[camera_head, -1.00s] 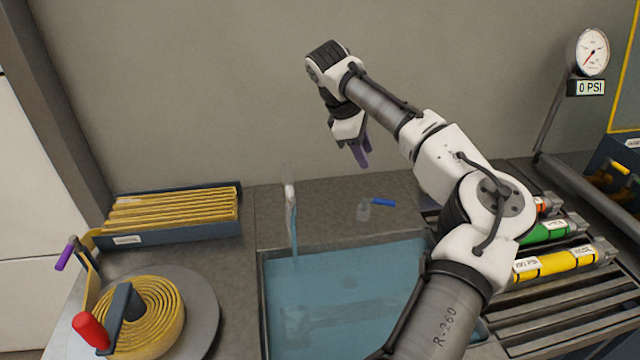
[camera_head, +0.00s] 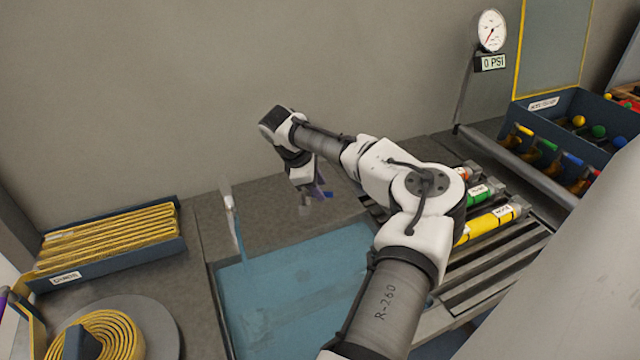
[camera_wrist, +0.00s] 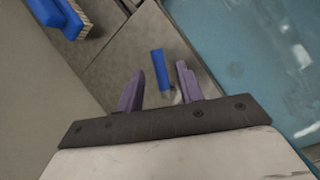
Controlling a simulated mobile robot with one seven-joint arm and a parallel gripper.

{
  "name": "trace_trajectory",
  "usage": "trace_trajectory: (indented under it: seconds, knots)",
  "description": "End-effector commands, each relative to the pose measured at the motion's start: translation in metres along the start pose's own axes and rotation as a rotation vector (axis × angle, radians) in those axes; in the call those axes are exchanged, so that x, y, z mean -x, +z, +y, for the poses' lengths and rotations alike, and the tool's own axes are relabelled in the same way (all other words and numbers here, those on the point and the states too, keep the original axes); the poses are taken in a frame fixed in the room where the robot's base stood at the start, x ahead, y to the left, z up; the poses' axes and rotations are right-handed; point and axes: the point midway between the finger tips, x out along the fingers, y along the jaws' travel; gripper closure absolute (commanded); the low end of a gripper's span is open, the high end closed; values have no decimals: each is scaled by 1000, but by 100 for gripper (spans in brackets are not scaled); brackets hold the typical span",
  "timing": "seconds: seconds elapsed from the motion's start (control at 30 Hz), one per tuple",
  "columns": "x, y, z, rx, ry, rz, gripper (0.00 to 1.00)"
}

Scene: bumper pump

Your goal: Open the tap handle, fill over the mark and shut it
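A small blue handle (camera_head: 327,194), which looks like the tap handle, is on the grey bench behind the water basin (camera_head: 290,290); it also shows in the wrist view (camera_wrist: 161,68). My gripper (camera_head: 316,192) is just above it, fingers pointing down. In the wrist view my purple fingers (camera_wrist: 160,86) are open with a gap, and the handle appears between and beyond them, not gripped. A small pale part by the handle is partly hidden by a finger. I cannot make out a fill mark.
A tray of folded yellow hose (camera_head: 112,237) and a coiled hose (camera_head: 105,335) are at left. A rack with green (camera_head: 482,195) and yellow (camera_head: 490,225) cylinders lies right of the basin. The gauge (camera_head: 491,30) reads 0 PSI. A blue piece (camera_wrist: 60,15) shows at upper left in the wrist view.

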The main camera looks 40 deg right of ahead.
Motion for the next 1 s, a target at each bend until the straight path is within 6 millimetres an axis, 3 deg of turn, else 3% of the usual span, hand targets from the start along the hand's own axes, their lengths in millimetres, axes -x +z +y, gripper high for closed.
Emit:
trace_trajectory:
  seconds: [0.2,0.43,0.73,1.0]
  knots:
    - [-13,0,0,0,0,-1,63]
    - [-14,0,0,0,0,0,63]
    - [-14,0,0,1,0,0,100]
    - [-14,0,0,3,1,1,100]
